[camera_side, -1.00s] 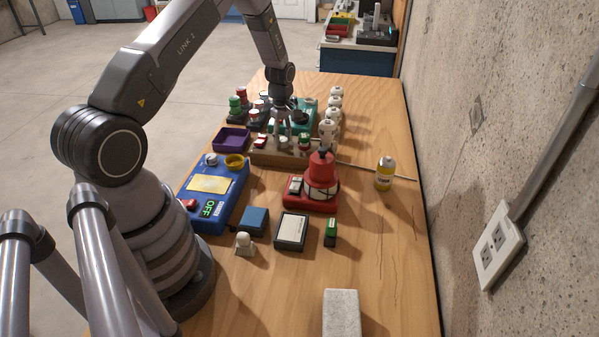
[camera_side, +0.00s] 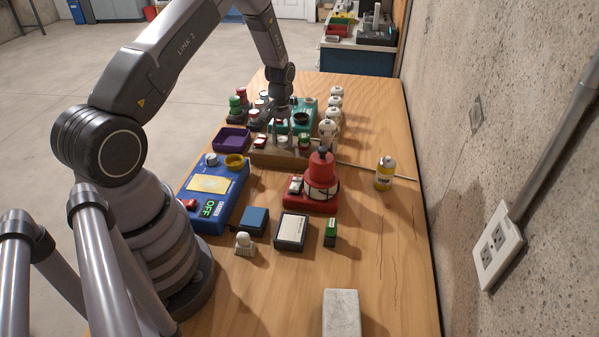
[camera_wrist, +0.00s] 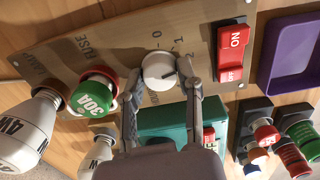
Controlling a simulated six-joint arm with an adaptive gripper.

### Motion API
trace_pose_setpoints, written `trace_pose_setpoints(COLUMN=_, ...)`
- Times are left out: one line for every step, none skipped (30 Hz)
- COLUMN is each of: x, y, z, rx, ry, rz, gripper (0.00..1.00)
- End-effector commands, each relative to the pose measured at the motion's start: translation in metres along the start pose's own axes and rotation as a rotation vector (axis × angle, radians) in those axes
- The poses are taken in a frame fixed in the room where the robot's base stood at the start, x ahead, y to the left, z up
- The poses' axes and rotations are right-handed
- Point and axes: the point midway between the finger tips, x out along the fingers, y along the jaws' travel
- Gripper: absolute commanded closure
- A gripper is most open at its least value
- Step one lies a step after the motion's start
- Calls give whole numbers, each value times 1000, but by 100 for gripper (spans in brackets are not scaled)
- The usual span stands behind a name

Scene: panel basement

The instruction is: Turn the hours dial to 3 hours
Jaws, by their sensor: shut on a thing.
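The beige panel (camera_wrist: 120,32) lies on the bench and also shows in the side view (camera_side: 262,157). Its white round hours dial (camera_wrist: 158,66) is between the fingertips of my gripper (camera_wrist: 158,82), which are shut on it from both sides. A dark mark on the dial's face points right, toward the right finger. The printed 0, 1 and 2 run around the dial's far and right side; I cannot make out a 3. In the side view my gripper (camera_side: 281,138) points down over the panel, and the dial is small there.
The panel also bears a green fuse (camera_wrist: 92,92) left of the dial and a red ON/OFF switch (camera_wrist: 232,52) right of it. A teal box (camera_wrist: 172,124) is close to my fingers. A purple tray (camera_wrist: 290,45) is at right. White bulbs (camera_wrist: 28,128) are at left.

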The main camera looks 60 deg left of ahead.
Motion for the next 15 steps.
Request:
trace_pose_setpoints(x=0, y=0, z=0, rx=45, ry=-1, rz=0, gripper=100)
trace_pose_setpoints(x=0, y=0, z=0, rx=73, ry=-1, rz=0, gripper=100)
trace_pose_setpoints(x=0, y=0, z=0, rx=112, ry=-1, rz=0, gripper=100)
trace_pose_setpoints(x=0, y=0, z=0, rx=140, ry=-1, rz=0, gripper=100)
trace_pose_setpoints(x=0, y=0, z=0, rx=168, ry=-1, rz=0, gripper=100)
trace_pose_setpoints(x=0, y=0, z=0, rx=206, ry=-1, rz=0, gripper=100)
trace_pose_setpoints(x=0, y=0, z=0, rx=233, ry=-1, rz=0, gripper=100)
trace_pose_setpoints(x=0, y=0, z=0, rx=261, ry=-1, rz=0, gripper=100)
trace_pose_setpoints(x=0, y=0, z=0, rx=297, ry=-1, rz=0, gripper=100)
trace_pose_setpoints(x=0, y=0, z=0, rx=323, ry=-1, rz=0, gripper=100)
trace_pose_setpoints(x=0, y=0, z=0, rx=348, ry=-1, rz=0, gripper=100)
trace_pose_setpoints(x=0, y=0, z=0, rx=381, ry=-1, rz=0, gripper=100)
trace_pose_setpoints(x=0, y=0, z=0, rx=405, ry=-1, rz=0, gripper=100)
trace_pose_setpoints(x=0, y=0, z=0, rx=429, ry=-1, rz=0, gripper=100)
trace_pose_setpoints(x=0, y=0, z=0, rx=458, ry=-1, rz=0, gripper=100)
